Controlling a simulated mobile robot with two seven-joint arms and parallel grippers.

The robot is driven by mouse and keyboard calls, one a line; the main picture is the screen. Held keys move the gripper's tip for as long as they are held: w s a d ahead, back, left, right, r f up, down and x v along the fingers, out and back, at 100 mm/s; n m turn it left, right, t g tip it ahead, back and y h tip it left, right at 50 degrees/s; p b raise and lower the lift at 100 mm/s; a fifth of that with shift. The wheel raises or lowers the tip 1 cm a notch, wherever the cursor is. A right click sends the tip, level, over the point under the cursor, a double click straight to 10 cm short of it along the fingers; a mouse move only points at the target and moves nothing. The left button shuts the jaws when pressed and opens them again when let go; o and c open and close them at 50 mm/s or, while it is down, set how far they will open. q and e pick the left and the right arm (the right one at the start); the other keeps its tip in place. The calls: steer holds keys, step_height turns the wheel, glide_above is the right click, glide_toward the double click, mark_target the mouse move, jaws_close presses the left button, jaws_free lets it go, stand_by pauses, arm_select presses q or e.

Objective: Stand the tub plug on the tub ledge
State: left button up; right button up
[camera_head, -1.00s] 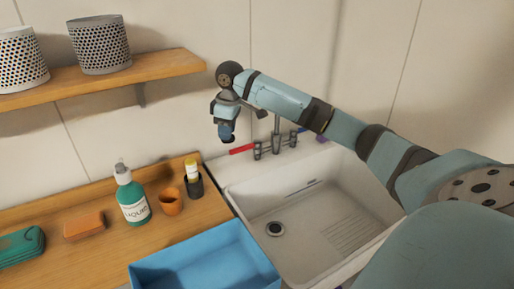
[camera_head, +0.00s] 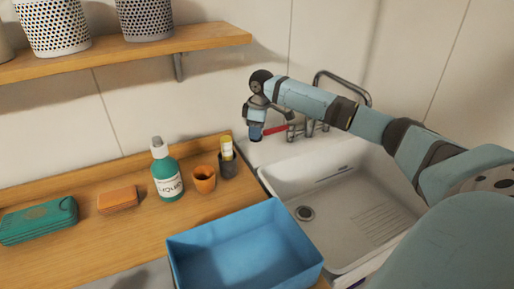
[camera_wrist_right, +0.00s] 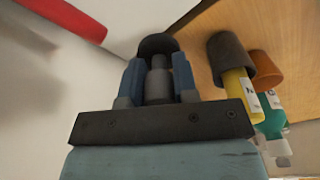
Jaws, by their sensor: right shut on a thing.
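My right gripper (camera_head: 256,137) points down above the back left corner of the white tub, close to the tub ledge (camera_head: 290,153). In the right wrist view my right gripper (camera_wrist_right: 158,80) is shut on the tub plug (camera_wrist_right: 157,45). The plug has a dark round end and a grey stem, and the stem sits between the two blue fingers. In the head view the plug is hardly visible at the fingertips. I cannot tell whether it touches the ledge. My left gripper is not in view.
A dark cup with a yellow tube (camera_head: 227,149), an orange cup (camera_head: 204,180) and a green bottle (camera_head: 167,178) stand on the wooden counter at left. A blue bin (camera_head: 205,240) sits in front.

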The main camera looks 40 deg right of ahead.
mark_target(254, 157)
step_height(254, 157, down, 7)
steer(key=shift+f, duration=0.2)
stand_by(0.4)
steer(key=o, duration=0.9)
steer(key=shift+f, duration=0.1)
steer(key=r, duration=0.8)
steer(key=s+d+r, duration=0.1)
steer(key=r, duration=0.3)
steer(key=shift+r, duration=0.15)
